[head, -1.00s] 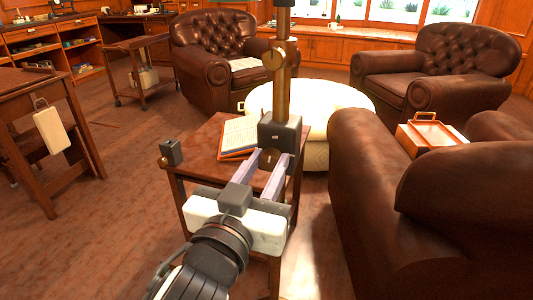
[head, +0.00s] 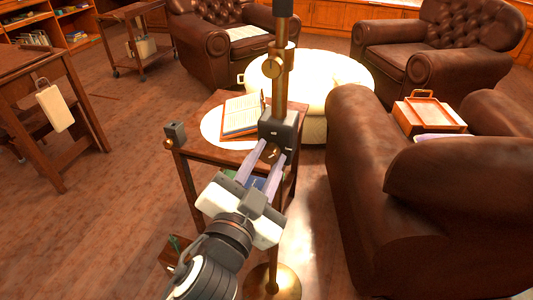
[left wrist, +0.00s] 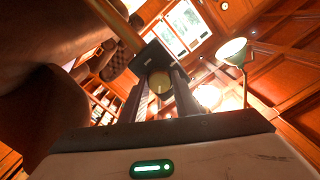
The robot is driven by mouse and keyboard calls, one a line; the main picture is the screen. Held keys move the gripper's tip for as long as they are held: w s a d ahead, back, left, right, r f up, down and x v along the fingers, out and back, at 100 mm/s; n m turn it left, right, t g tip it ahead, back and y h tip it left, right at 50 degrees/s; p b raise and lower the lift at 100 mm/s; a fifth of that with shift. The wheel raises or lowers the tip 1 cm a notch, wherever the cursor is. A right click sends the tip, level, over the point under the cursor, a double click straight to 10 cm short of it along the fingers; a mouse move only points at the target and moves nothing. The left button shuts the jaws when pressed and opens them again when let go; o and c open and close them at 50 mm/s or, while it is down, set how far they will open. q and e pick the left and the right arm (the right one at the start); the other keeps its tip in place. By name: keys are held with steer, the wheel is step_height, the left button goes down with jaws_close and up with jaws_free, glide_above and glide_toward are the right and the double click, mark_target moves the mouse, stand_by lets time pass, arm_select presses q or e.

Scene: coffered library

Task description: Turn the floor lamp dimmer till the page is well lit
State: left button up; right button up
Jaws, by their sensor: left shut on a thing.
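The floor lamp's brass pole (head: 281,85) rises in front of the side table (head: 215,97). A dark dimmer box (head: 279,128) is fixed on it. My left gripper (head: 269,158) is shut on the small brass dimmer knob (head: 272,153) on the box's near face. The knob also shows between the fingers in the left wrist view (left wrist: 160,84). An open book (head: 242,115) lies on the table, its page bright, within a round pale pool of light (head: 210,126). The lamp's shade is out of the head view. My right gripper is not in view.
A leather armchair (head: 350,170) stands close on the right, with an orange box (head: 430,114) on it. A cream ottoman (head: 340,80) is behind the lamp. The lamp's round brass base (head: 285,283) is on the floor. Open floor lies to the left.

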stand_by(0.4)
arm_select(q)
steer(key=o, duration=1)
steer(key=shift+o, duration=0.3)
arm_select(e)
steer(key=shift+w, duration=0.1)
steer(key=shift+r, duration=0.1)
